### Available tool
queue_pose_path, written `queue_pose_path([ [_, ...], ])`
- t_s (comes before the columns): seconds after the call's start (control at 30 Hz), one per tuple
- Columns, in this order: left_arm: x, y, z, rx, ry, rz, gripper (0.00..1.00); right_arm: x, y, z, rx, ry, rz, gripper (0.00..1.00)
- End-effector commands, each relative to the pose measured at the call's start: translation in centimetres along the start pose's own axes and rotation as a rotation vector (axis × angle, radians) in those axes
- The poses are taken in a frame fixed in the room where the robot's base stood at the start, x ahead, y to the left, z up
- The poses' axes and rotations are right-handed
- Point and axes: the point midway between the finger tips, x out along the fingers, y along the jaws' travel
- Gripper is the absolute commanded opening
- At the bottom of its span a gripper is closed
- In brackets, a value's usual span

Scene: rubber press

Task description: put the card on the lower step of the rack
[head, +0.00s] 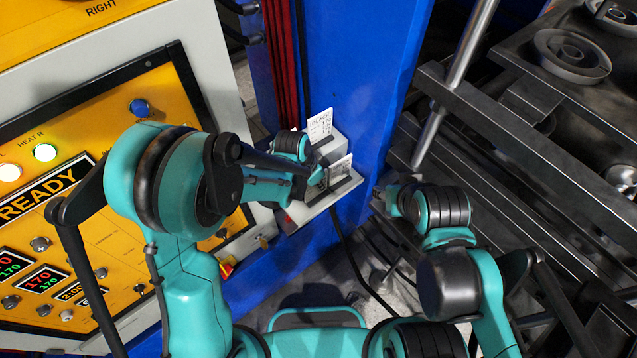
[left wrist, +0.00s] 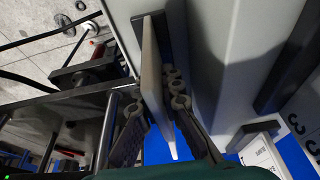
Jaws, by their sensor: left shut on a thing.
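The pale grey stepped rack (head: 302,213) is fixed to the blue column. A white printed card (head: 320,126) stands at its upper step. My left gripper (head: 324,180) is at the lower step, shut on another white card (head: 340,167). In the left wrist view, this card (left wrist: 152,62) is edge-on between the two fingers of the left gripper (left wrist: 160,115). Its far end meets or overlaps a dark strip on the rack; I cannot tell whether it is seated there. My right gripper (head: 379,193) is right of the rack, apart from it; its jaws are too small to read.
The blue column (head: 365,60) stands behind the rack. A yellow control panel (head: 110,230) is at the left. Dark metal beams (head: 530,150) and a steel rod (head: 455,80) fill the right side. A black cable (head: 350,260) hangs below the rack.

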Motion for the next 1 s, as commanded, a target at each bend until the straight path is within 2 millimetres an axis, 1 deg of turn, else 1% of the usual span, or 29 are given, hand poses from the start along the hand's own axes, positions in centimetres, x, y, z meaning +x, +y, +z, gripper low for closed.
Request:
queue_pose_path([
  [0.07,0.4,0.0,0.1,0.000,0.000,0.000,0.00,0.3,0.0,0.2,0.000,0.000,0.000,0.40],
  [0.1,0.3,0.0,0.1,0.000,0.000,0.000,0.14,0.3,0.0,0.2,0.000,0.000,0.000,0.40],
  [0.13,0.2,0.0,0.1,0.000,0.000,0.000,0.22,0.2,0.0,0.2,0.000,0.000,0.000,0.40],
  [0.17,0.2,0.0,0.1,0.000,0.000,0.000,0.27,0.2,0.0,0.2,0.000,0.000,0.000,0.40],
  [0.47,0.1,0.0,0.0,0.000,0.000,0.000,0.27,0.1,0.0,0.1,0.000,0.000,0.000,0.40],
  [0.57,-0.4,0.0,-0.1,0.000,0.000,0.000,0.27,-0.3,0.0,-0.2,0.000,0.000,0.000,0.40],
  [0.67,-1.9,0.0,-0.1,-0.001,0.000,0.000,0.27,-0.3,0.0,-0.2,0.000,0.000,0.000,0.40],
  [0.9,-7.3,0.0,0.0,-0.002,0.000,0.000,0.27,-1.0,0.0,-0.7,0.000,0.000,0.000,0.40],
  [1.0,-9.3,0.0,0.0,-0.001,-0.001,0.000,0.27,-1.2,0.0,-0.8,0.000,0.000,0.000,0.40],
])
